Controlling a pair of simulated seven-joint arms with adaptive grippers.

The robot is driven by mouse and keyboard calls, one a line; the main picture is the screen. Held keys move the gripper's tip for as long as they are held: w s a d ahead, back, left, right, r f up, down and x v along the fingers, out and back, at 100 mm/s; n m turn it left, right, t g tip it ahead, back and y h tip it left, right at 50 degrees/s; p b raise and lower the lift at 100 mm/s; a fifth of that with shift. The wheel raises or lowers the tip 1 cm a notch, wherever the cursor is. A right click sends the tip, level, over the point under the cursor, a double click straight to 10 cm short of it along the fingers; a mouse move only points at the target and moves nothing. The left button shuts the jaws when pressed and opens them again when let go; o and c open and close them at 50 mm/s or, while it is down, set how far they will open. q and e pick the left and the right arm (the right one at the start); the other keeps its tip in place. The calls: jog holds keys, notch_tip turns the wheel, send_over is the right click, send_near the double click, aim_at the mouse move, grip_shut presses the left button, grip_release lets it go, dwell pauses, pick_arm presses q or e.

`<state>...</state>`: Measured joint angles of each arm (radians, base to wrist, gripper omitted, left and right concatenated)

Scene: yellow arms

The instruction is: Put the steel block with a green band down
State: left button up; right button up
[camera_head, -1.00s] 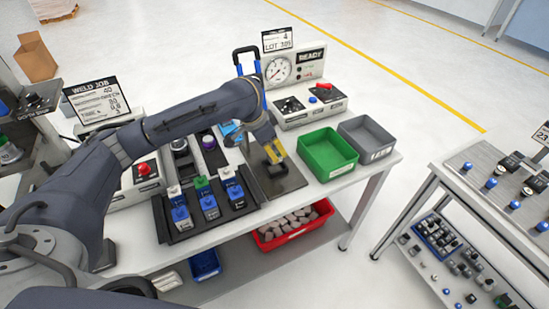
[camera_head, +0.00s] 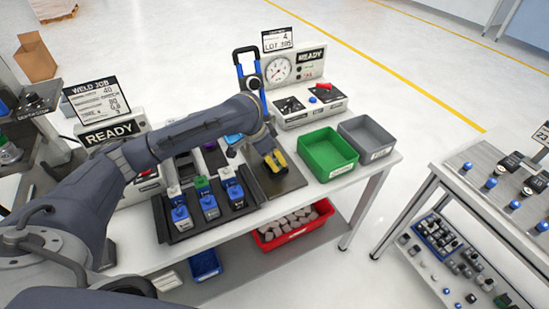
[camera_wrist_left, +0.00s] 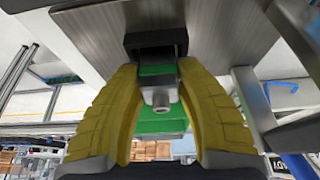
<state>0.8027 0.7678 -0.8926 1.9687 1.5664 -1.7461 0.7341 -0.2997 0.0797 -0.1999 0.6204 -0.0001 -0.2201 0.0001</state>
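My left gripper (camera_head: 275,160) has yellow fingers pointing down, just over a dark steel plate (camera_head: 283,185) on the white bench. In the left wrist view the two fingers (camera_wrist_left: 158,75) close in from both sides on the block with a green band (camera_wrist_left: 157,71). They appear to touch its sides. A dark part shows at the block's far end, near the brushed metal surface; I cannot tell whether they touch. In the head view the block is hidden by the gripper. My right gripper is not in view.
A green bin (camera_head: 327,153) and a grey bin (camera_head: 367,138) stand right of the plate. A black tray (camera_head: 170,232) with several blocks lies left. A blue-and-black upright handle (camera_head: 249,72) and a gauge panel (camera_head: 296,68) stand behind. A red bin (camera_head: 293,230) sits below.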

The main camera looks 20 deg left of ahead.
pick_arm(q)
jog(key=o, duration=0.3)
jog(key=shift+r, duration=0.1)
jog(key=v, duration=1.2)
jog(key=shift+w+d+r, duration=0.1)
